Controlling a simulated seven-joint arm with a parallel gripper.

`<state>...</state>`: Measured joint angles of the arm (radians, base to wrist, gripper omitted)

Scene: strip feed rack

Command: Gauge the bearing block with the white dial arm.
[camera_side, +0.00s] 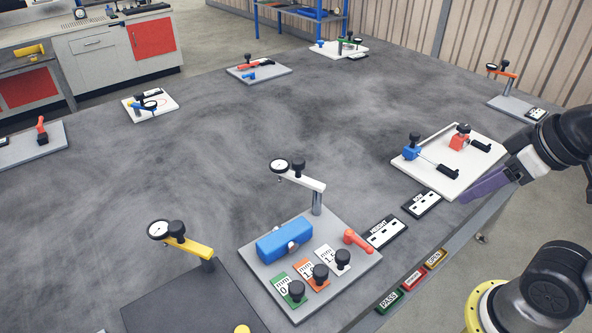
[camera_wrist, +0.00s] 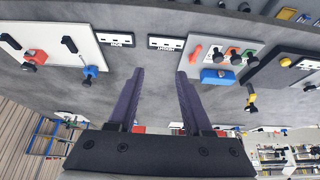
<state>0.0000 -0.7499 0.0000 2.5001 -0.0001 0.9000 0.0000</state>
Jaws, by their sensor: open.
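The white dial arm (camera_side: 305,182) stands on a post on a grey plate (camera_side: 330,278) in the side view, with a round dial (camera_side: 279,166) and black knob. Dial and block look apart. An orange-red lever (camera_side: 357,240) sits right of the block. The block also shows in the wrist view (camera_wrist: 217,76); I cannot make out the white arm there. My gripper (camera_wrist: 160,72) has purple fingers, open and empty. In the side view my gripper (camera_side: 485,185) is right of the plate, well apart from it.
Three knobbed tiles, green (camera_side: 292,290), orange (camera_side: 313,273) and white (camera_side: 335,258), sit before the block. A yellow dial arm (camera_side: 190,245) stands to the left. A white plate (camera_side: 448,165) with clamps lies near my gripper. The table's middle is clear.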

